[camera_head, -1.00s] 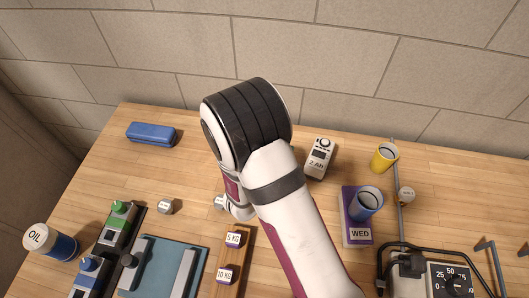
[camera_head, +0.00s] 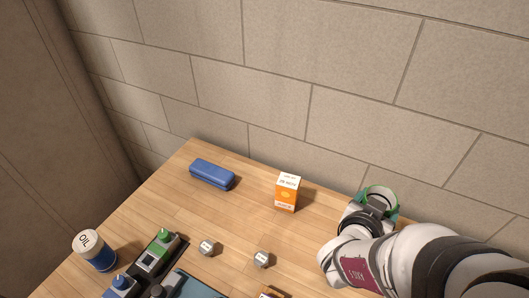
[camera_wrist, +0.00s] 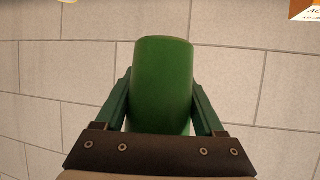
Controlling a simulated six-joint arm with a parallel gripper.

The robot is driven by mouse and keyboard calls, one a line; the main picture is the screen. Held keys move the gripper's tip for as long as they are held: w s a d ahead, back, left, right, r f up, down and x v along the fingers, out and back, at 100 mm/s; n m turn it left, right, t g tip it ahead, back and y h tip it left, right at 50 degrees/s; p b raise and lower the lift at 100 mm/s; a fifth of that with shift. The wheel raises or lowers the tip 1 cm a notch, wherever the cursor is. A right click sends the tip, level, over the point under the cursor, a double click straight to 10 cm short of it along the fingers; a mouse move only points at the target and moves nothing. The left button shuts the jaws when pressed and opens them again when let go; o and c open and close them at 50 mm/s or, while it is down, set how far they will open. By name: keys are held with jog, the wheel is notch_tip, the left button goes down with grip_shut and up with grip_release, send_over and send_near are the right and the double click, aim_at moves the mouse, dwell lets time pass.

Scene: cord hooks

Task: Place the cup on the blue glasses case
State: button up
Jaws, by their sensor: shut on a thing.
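The blue glasses case (camera_head: 212,174) lies closed on the table near the back left edge in the head view, with nothing on it. My gripper (camera_wrist: 161,100) is shut on a green cup (camera_wrist: 162,80); its fingers press the cup from both sides in the wrist view. In the head view the cup (camera_head: 378,193) is partly visible at the end of my arm, at the right, well away from the case. The case is not in the wrist view.
An orange and white box (camera_head: 287,192) stands right of the case, between it and my gripper. An oil can (camera_head: 95,250) stands at the left. The wall (camera_head: 280,80) rises behind the table.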

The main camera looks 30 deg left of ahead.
jog(key=w+a+r+n+y, duration=0.2)
jog(key=w+a+y, duration=0.1)
jog(key=a, duration=0.4)
jog(key=w+a+r+n+y, duration=0.2)
jog(key=w+a+r+n, duration=0.15)
jog(key=a, duration=0.35)
jog(key=n+g+y, duration=0.6)
jog(key=n+y, duration=0.2)
send_over(223, 170)
notch_tip(223, 170, down, 16)
jog(key=shift+d+f, duration=0.1)
jog(key=shift+f, duration=2.15)
jog(key=shift+f, duration=0.1)
